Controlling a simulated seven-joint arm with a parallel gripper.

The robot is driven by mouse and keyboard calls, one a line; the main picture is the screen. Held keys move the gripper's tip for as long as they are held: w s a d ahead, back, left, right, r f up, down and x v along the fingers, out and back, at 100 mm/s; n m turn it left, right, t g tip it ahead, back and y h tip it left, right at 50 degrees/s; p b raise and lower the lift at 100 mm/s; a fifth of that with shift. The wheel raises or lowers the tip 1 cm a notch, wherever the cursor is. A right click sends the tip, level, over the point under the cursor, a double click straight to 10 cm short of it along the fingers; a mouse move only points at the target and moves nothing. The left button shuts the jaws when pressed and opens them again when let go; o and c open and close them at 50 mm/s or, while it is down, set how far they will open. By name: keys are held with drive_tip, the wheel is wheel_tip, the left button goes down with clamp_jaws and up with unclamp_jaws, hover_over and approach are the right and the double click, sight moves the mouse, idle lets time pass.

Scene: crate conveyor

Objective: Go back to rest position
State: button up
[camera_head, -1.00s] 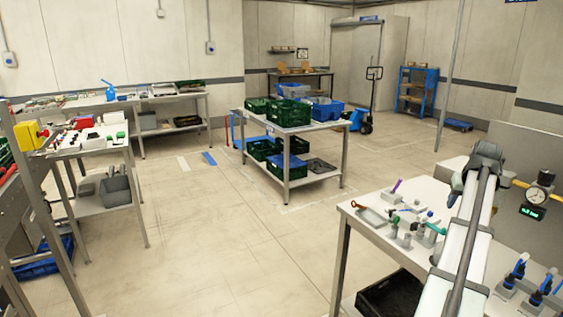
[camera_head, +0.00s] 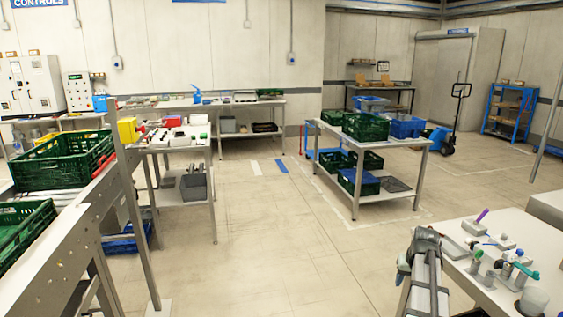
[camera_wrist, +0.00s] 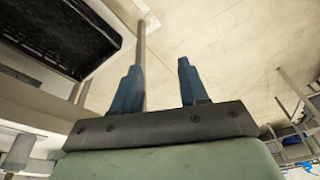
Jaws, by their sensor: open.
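My gripper (camera_wrist: 160,88) shows in the wrist view with its two blue fingers apart and nothing between them. Behind the fingers lie pale floor and a thin grey post or leg. In the head view my arm rises at the lower right, beside the near table. The gripper itself cannot be made out there.
A white table (camera_head: 520,240) with small tools stands at the right. Green crates (camera_head: 62,160) sit on the conveyor (camera_head: 75,235) at the left. A two-level table (camera_head: 385,140) with green and blue crates stands mid-room. The floor (camera_head: 280,240) between is clear. A black crate (camera_wrist: 62,35) shows in the wrist view.

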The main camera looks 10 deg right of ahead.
drive_tip(key=a+f+n, duration=0.1)
drive_tip(key=a+f, duration=0.3)
drive_tip(key=a, duration=0.3)
drive_tip(key=w+a+f+n+g, duration=0.1)
drive_tip(key=a+f, duration=0.3)
drive_tip(key=a, duration=0.4)
drive_tip(key=a+f+n, duration=0.1)
drive_tip(key=a+f, duration=0.3)
drive_tip(key=a, duration=0.3)
drive_tip(key=s+a+f+n+g, duration=0.1)
drive_tip(key=s+a+f, duration=0.35)
drive_tip(key=a, duration=0.45)
drive_tip(key=s+a+f+n, duration=0.1)
drive_tip(key=s+a+f, duration=0.3)
drive_tip(key=a, duration=0.5)
drive_tip(key=s+f+g, duration=0.3)
drive_tip(key=s+f, duration=0.7)
drive_tip(key=s, duration=0.4)
drive_tip(key=s+f+g, duration=0.4)
drive_tip(key=s+f, duration=0.7)
drive_tip(key=s, duration=0.3)
drive_tip(key=shift+s+a+f+y, duration=0.15)
drive_tip(key=shift+s+f+y, duration=0.1)
drive_tip(key=shift+s+y, duration=0.15)
